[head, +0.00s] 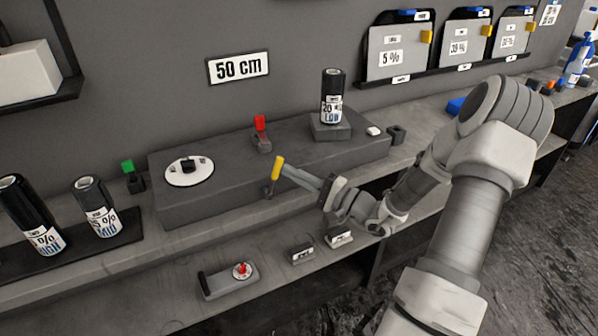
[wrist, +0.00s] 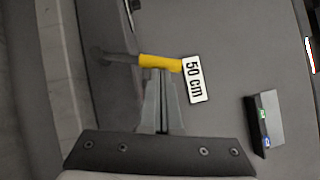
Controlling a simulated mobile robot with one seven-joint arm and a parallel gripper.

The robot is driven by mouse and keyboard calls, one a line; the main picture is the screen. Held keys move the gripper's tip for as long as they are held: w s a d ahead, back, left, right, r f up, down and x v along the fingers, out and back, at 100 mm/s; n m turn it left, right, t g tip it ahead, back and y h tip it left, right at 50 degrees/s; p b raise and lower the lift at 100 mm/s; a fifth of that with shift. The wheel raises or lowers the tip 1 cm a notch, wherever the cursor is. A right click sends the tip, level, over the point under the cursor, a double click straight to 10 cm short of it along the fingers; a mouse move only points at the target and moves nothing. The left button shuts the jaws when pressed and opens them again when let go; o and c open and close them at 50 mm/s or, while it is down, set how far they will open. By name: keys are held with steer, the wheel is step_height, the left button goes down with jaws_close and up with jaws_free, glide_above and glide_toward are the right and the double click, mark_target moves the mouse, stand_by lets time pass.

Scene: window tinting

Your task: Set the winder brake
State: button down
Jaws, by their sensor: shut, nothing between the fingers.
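A lever with a yellow handle (head: 277,168) stands at the front edge of the long grey bench block (head: 215,205), its handle tilted slightly to the right. The frames do not label it as the brake. My gripper (head: 287,168) is shut and empty, with its fingertips right at the handle's right side. In the wrist view the shut fingertips (wrist: 157,72) meet the yellow handle (wrist: 160,62), which lies across them; I cannot tell whether they touch it. A red-handled lever (head: 261,132) stands farther back on the block, and a green-topped switch (head: 129,168) stands left of it.
A dark film roll (head: 332,97) stands on a pedestal at the block's right. A white dial (head: 189,171) is on its left. A "50 cm" sign (head: 239,68) hangs behind. More rolls (head: 98,206) stand left.

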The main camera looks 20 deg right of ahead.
steer(key=shift+a+r+n+g+h, duration=0.2)
steer(key=shift+a+r+n+g, duration=0.15)
steer(key=shift+a+n, duration=0.25)
steer(key=shift+a+r+n+g+h, duration=0.25)
steer(key=shift+a+n+g, duration=0.15)
steer(key=shift+n, duration=0.3)
steer(key=shift+d, duration=0.1)
steer(key=shift+d+f, duration=0.1)
steer(key=shift+d, duration=0.15)
steer(key=w+d+v, duration=0.1)
steer(key=v, duration=1.1)
steer(key=shift+d+f+b, duration=0.25)
steer(key=shift+d+b, duration=0.05)
steer(key=shift+d, duration=0.25)
steer(key=shift+a, duration=0.1)
